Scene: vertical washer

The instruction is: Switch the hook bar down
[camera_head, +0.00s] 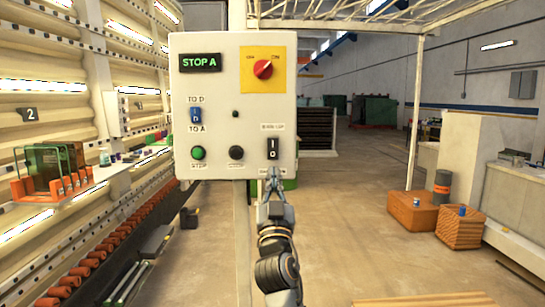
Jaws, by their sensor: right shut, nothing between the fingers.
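A light control box (217,102) stands upright in the middle of the view, facing me. At its lower right is a black rocker switch (273,148) with white I and O marks; the lettering around it is too small to read surely. A blue switch (195,114) sits between the labels TO D and TO A. No separate hook bar can be made out. My right gripper (273,172) is shut and empty, pointing up just below the black rocker. I cannot tell if it touches the box. My left gripper is out of view.
A red rotary knob (263,69) on a yellow plate, a green button (198,153) and a black button (236,153) share the box. A washing line with orange rollers (103,249) runs along the left. Open floor lies to the right, with orange blocks (412,212) beyond.

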